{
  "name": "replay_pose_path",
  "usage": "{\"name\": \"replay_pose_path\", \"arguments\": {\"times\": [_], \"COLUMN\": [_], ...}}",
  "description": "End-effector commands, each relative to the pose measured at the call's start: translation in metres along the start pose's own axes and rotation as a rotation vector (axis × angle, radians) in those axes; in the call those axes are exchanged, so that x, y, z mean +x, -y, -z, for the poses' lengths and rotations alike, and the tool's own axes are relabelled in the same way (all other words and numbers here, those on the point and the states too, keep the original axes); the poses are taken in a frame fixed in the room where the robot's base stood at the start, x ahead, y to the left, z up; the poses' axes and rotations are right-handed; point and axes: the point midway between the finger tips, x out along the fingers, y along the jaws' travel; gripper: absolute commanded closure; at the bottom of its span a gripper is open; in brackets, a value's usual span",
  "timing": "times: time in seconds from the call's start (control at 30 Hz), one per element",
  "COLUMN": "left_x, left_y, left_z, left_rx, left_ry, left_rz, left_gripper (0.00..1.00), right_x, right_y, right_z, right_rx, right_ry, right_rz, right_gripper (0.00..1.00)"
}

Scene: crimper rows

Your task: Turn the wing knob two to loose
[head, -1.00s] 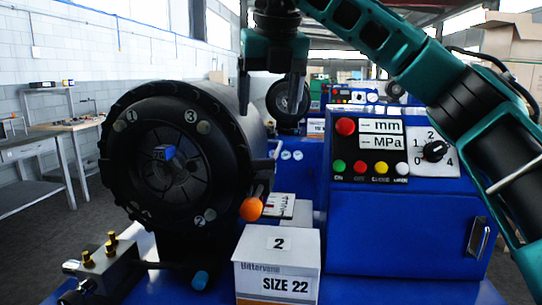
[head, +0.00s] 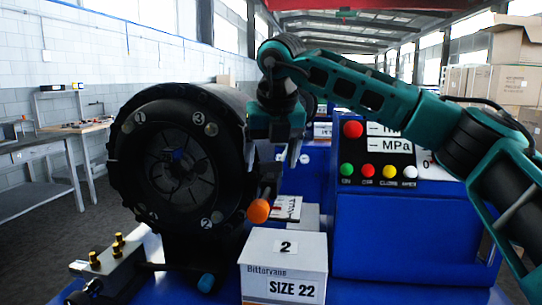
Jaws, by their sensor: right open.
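A big black round crimper head (head: 178,170) stands at left, with number labels around its face. The label "2" (head: 205,223) is at its lower right, with a small round pale fitting (head: 217,216) beside it; I cannot make out wings on it or how it is turned. An orange ball handle (head: 258,211) sticks out at the head's right side. My right gripper (head: 275,155) is open and empty, pointing down just right of the head's rim, above the orange ball. My left gripper is out of view.
A white "SIZE 22" box (head: 283,265) marked 2 stands in front. A blue cabinet (head: 405,230) with a button panel (head: 378,150) stands at right, and my right arm covers most of its dial. Brass fittings (head: 119,239) are at lower left.

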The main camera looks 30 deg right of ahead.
Motion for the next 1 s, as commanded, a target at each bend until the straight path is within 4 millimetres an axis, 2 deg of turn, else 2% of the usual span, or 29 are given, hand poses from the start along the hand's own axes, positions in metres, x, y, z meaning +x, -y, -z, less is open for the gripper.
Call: {"name": "replay_pose_path", "arguments": {"times": [0.07, 0.6, 1.0], "left_x": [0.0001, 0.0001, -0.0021], "left_y": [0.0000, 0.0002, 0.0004], "left_z": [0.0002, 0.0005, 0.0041], "left_rx": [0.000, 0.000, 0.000], "left_ry": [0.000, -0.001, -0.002], "left_rz": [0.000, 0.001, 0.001], "left_gripper": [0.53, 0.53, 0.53], "right_x": [-0.0001, -0.0006, -0.0013], "right_y": [0.0001, 0.0000, 0.0011], "right_z": [0.0000, -0.0001, -0.0006], "right_rx": [0.000, 0.000, -0.081], "right_ry": [0.000, 0.000, -0.001], "right_rz": [0.000, 0.000, -0.035], "right_gripper": [0.27, 0.77, 0.77]}}
